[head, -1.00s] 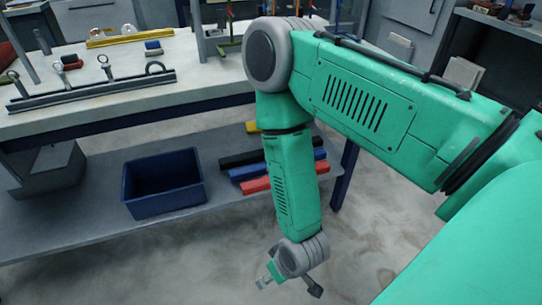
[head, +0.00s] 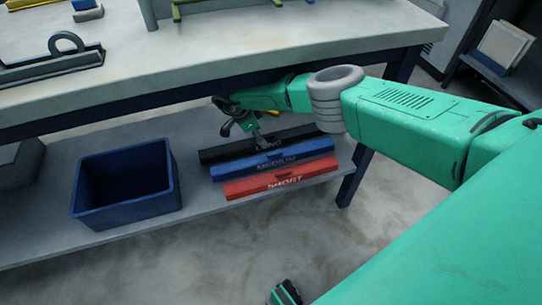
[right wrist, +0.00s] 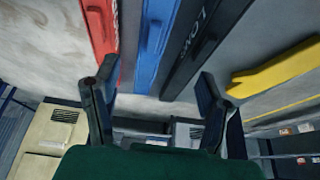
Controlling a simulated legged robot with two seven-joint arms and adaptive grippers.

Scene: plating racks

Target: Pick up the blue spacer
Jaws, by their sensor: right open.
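The blue spacer (head: 305,164), marked MEDIUM, lies on the lower shelf between the black LONG spacer (head: 219,154) and the red SHORT spacer (head: 262,184). In the right wrist view the blue spacer (right wrist: 156,45) runs up from between the open fingers, with the red spacer (right wrist: 101,40) to its left and the black spacer (right wrist: 203,45) to its right. My right gripper (head: 242,128) is open and empty, above the shelf near the left part of the black spacer. It overlaps part of that spacer in the head view.
An empty blue bin (head: 126,212) stands left of the spacers on the grey shelf (head: 50,245). The tabletop (head: 250,42) overhangs the back of the shelf, and a dark table leg (head: 353,177) stands to the right. A yellow piece (right wrist: 275,68) lies beyond the black spacer.

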